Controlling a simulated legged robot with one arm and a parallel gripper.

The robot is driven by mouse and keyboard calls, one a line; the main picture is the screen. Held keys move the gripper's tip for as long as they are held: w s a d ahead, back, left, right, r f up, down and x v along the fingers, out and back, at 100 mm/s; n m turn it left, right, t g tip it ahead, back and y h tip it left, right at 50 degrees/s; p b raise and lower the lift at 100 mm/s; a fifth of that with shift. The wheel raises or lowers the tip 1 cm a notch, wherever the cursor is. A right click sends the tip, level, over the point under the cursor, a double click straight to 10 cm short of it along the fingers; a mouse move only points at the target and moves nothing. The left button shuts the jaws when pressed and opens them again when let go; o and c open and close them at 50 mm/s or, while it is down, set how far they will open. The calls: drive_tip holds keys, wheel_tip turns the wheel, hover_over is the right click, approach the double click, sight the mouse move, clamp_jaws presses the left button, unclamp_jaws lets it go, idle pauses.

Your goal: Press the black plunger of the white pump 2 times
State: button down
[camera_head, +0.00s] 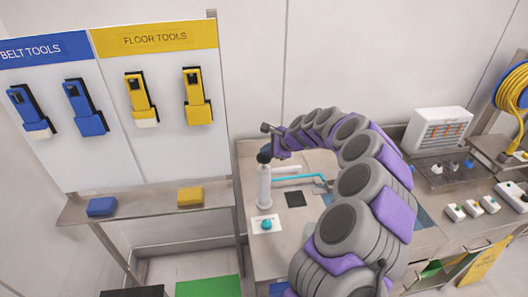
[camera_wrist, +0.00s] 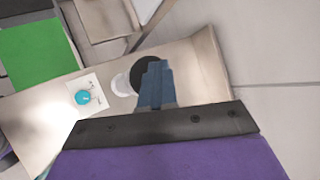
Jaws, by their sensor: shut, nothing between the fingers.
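The white pump (camera_head: 264,188) stands upright on the metal bench, left of my arm. Its black plunger (camera_head: 264,155) is at the top, right by the end of my arm. In the wrist view the round black plunger (camera_wrist: 136,72) lies under my gripper (camera_wrist: 155,65), with a bit of the white pump (camera_wrist: 122,86) showing to its left. My gripper is shut and empty. Its fingertips overlap the plunger in the picture and hide part of it. I cannot tell whether they touch it.
A teal knob (camera_head: 266,224) on a white plate sits in front of the pump. A teal hose (camera_head: 300,177) runs to the pump's right. A tool board (camera_head: 160,110) and shelf stand at left. A white vented box (camera_head: 437,130) stands on the right-hand bench.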

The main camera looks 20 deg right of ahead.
drive_tip(key=shift+f, duration=0.85)
idle(0.5)
drive_tip(key=shift+r, duration=0.1)
drive_tip(key=shift+a+r+p, duration=0.15)
drive_tip(key=shift+r+p, duration=1.85)
drive_tip(key=shift+r, duration=0.5)
wheel_tip(320, 180, up, 5)
drive_tip(key=p, duration=0.4)
idle(1.6)
